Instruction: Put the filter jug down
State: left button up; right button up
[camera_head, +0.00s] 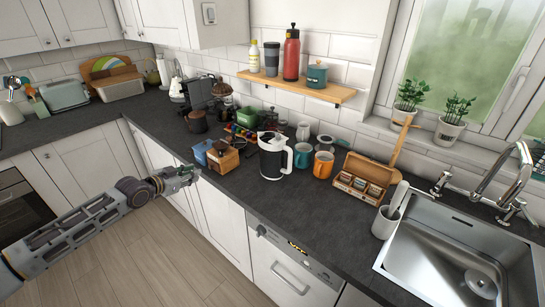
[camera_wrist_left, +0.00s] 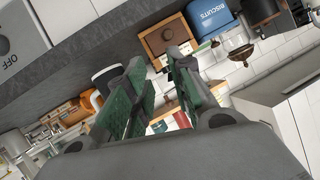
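Part of the jug (camera_wrist_left: 108,78) shows there, partly hidden by a finger. My right gripper is in neither view.
A wooden box (camera_head: 224,158) and a blue biscuit tin (camera_head: 203,151) stand left of the jug. A teal mug (camera_head: 303,156), an orange mug (camera_head: 323,164) and a tea box (camera_head: 363,179) stand to its right. The worktop is bare in front, towards the sink (camera_head: 450,262).

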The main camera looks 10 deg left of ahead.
pick_arm(q)
jog(key=s+d+r+m+g+h, duration=0.1)
jog(key=s+d, duration=0.3)
jog(key=d, duration=0.4)
jog(key=s+d+r+g+h, duration=0.2)
jog(key=s+d+r+h, duration=0.1)
jog(key=d, duration=0.5)
jog(key=shift+s+r+m+h, duration=0.3)
jog(key=shift+s+m+h, duration=0.15)
jog(key=shift+s, duration=0.25)
